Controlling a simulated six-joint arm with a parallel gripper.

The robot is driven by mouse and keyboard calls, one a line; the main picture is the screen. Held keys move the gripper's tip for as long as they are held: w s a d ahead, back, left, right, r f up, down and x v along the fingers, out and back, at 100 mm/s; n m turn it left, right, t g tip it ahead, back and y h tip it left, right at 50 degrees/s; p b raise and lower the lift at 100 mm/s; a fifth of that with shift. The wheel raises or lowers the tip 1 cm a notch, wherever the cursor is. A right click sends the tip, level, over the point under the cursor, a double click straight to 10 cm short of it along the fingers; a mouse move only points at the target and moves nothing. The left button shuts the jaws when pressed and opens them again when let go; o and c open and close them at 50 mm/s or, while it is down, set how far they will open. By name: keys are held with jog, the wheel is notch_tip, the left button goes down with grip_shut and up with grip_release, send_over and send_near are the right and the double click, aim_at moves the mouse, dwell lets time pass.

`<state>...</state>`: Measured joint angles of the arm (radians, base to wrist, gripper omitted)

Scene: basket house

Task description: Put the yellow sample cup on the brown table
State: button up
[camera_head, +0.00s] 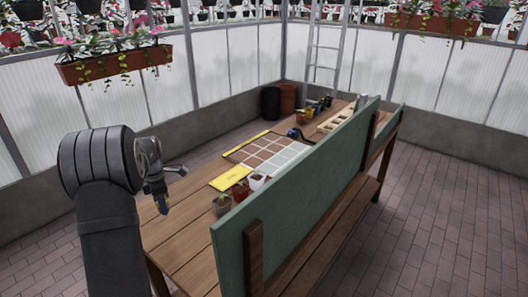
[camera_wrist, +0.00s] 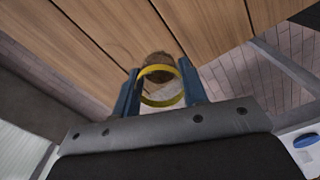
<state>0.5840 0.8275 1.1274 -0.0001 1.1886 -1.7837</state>
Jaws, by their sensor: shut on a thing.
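My gripper (camera_head: 166,186) is at the near left end of the brown table (camera_head: 185,235). In the wrist view my gripper (camera_wrist: 161,88) has its two blue fingers shut on the yellow sample cup (camera_wrist: 163,101). The cup shows as yellow bands with a pale part between them, and a brown round patch shows just beyond it. In the head view the cup is mostly hidden by the gripper, with only a bit of yellow showing. Table planks (camera_wrist: 205,25) lie beyond the fingers. I cannot tell whether the cup touches the table.
Several small pots (camera_head: 222,205) and a yellow sheet (camera_head: 231,178) stand along the table before a green board (camera_head: 300,180). A tile grid (camera_head: 270,155) lies farther back. The near left tabletop is clear. A flower planter (camera_head: 115,65) hangs at upper left.

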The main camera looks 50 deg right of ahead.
jog(key=s+d+m, duration=0.5)
jog(key=s+d, duration=1.1)
jog(key=d, duration=0.3)
jog(key=f, duration=0.6)
jog(key=shift+s+d+f, duration=0.1)
jog(key=shift+s+d, duration=0.05)
jog(key=shift+s, duration=0.15)
jog(key=shift+f, duration=2.1)
jog(key=shift+f, duration=0.15)
jog(key=o, duration=1)
jog(key=shift+c, duration=0.2)
notch_tip(320, 180, up, 12)
jog(key=shift+r, duration=0.2)
